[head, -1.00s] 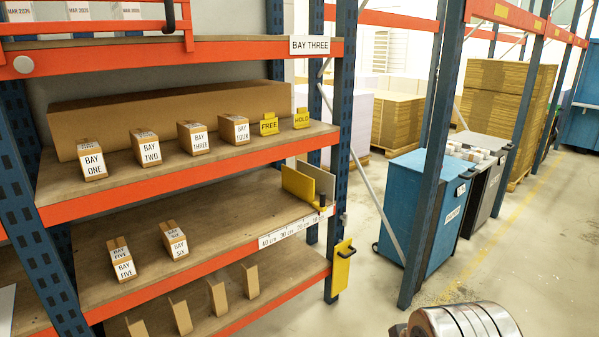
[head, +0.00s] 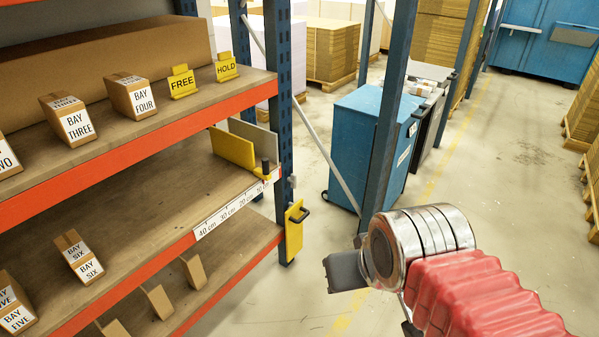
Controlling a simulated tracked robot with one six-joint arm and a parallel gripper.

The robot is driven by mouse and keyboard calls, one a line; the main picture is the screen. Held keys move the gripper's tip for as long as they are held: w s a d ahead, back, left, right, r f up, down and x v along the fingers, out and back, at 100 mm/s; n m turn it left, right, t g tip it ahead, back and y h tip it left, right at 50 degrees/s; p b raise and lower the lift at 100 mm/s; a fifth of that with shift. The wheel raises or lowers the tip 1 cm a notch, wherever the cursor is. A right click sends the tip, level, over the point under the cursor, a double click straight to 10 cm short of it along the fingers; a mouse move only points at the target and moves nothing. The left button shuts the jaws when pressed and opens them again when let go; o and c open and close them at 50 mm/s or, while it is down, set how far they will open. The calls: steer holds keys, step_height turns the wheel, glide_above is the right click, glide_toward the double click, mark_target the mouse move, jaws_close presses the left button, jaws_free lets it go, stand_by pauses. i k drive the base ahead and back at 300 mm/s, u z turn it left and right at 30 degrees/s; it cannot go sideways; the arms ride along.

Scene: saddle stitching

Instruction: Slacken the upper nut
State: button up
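I cannot make out an upper nut for certain. A black knob (head: 265,167) stands on a small yellow mount at the right end of the middle shelf, beside the centimetre scale (head: 236,206). A small grey fitting (head: 292,184) sits on the rack's blue upright just right of it. Below hangs a yellow plate (head: 294,232) with a black handle. My gripper (head: 343,271) shows only as a dark grey block beyond the steel rings of my arm, apart from the rack and to its right. Its fingers cannot be told apart.
A yellow panel (head: 232,149) and a grey panel stand on the middle shelf near the knob. Labelled cartons (head: 133,96) and yellow FREE (head: 183,82) and HOLD (head: 226,67) signs line the shelf above. A blue bin (head: 370,135) stands behind another upright. Open floor lies right.

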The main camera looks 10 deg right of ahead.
mark_target(292, 178)
steer(key=i, duration=0.35)
steer(key=z, duration=0.05)
steer(key=k, duration=0.7)
steer(key=u, duration=0.6)
steer(key=i, duration=2.1)
steer(key=z, duration=0.55)
